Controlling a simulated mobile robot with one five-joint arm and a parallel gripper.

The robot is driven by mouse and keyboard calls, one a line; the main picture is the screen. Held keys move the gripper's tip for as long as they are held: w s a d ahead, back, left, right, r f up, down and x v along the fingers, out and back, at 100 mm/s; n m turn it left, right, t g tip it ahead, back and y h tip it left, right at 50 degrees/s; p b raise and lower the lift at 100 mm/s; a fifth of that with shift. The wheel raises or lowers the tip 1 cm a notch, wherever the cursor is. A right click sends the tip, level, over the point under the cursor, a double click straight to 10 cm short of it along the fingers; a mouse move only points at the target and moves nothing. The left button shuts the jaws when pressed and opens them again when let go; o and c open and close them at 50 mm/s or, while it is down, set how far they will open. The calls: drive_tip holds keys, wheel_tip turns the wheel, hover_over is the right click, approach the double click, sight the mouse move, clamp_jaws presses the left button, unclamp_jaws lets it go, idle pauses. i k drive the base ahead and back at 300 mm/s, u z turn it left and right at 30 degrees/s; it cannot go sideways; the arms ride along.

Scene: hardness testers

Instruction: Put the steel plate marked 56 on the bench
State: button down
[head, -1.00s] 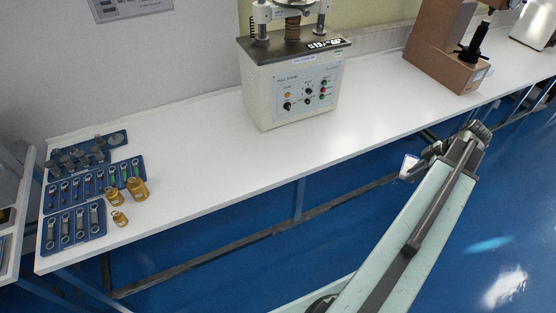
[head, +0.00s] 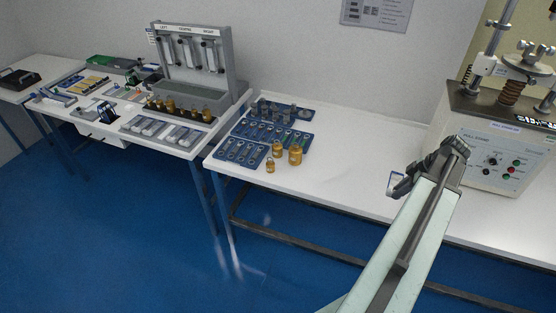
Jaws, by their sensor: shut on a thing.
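The steel plate (head: 395,183) shows as a small pale piece with a dark edge at the tip of my gripper (head: 404,186). My gripper is shut on it, at the end of my pale green arm. The plate's marking is too small to read. In the picture the plate lies over the front part of the white bench (head: 345,145); I cannot tell its height above the bench. The fingers are partly hidden by the wrist.
Blue trays (head: 243,151) of fittings and brass weights (head: 295,154) stand on the bench's left end. A pull tester (head: 495,150) stands at right. Between them the bench top is clear. Another table (head: 177,150) with a grey rack (head: 195,65) stands at left.

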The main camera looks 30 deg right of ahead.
sight(315, 162)
drive_tip(key=u, duration=0.15)
drive_tip(key=i, duration=1)
